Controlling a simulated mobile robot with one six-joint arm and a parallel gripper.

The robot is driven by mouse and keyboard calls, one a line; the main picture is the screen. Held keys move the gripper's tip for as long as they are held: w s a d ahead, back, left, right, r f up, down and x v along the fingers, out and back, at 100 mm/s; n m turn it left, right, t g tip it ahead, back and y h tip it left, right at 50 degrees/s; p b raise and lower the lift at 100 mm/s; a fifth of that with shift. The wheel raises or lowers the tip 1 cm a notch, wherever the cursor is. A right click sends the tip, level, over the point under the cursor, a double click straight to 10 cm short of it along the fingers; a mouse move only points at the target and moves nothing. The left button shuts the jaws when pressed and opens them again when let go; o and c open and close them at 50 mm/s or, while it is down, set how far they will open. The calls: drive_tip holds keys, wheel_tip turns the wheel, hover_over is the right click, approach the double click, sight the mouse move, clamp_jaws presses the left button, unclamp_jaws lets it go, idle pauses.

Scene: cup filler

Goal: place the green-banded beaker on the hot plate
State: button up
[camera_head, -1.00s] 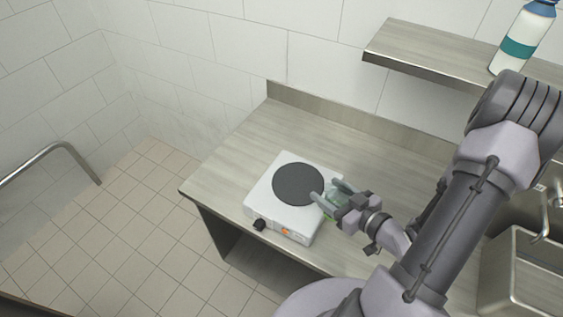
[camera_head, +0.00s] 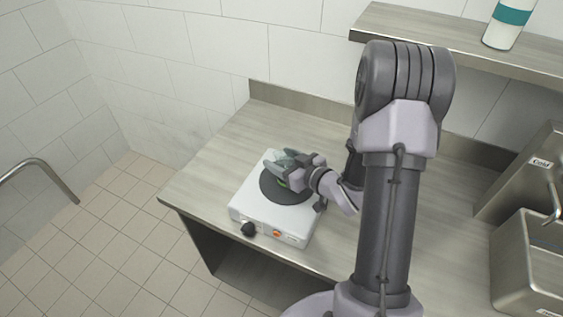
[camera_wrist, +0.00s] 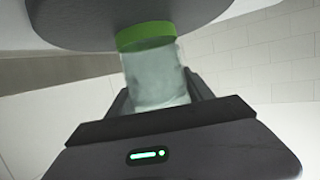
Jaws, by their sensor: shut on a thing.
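The green-banded beaker is pale and translucent. Its green band (camera_head: 283,183) shows low between my gripper's fingers, over the dark round plate of the hot plate (camera_head: 268,213). My gripper (camera_head: 281,167) is shut on the beaker and partly hides it. In the wrist view the beaker (camera_wrist: 155,75) stands out from between the fingers. Its green band (camera_wrist: 146,35) is at the far end, right against a dark rounded surface that looks like the heating disc. I cannot tell whether the beaker touches the disc.
The white hot plate body has a black knob (camera_head: 248,230) at the front and stands near the counter's (camera_head: 208,172) left end. A shelf (camera_head: 440,35) holds a bottle (camera_head: 508,22) at upper right. A metal sink (camera_head: 528,262) is at right. The counter behind the hot plate is clear.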

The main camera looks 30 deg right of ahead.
drive_tip(key=shift+r, duration=0.1)
drive_tip(key=o, duration=1.6)
drive_tip(key=shift+s+d+r, duration=0.1)
drive_tip(key=shift+s, duration=0.15)
drive_tip(key=p+v, duration=0.2)
drive_tip(key=v, duration=0.9)
drive_tip(key=shift+s, duration=0.3)
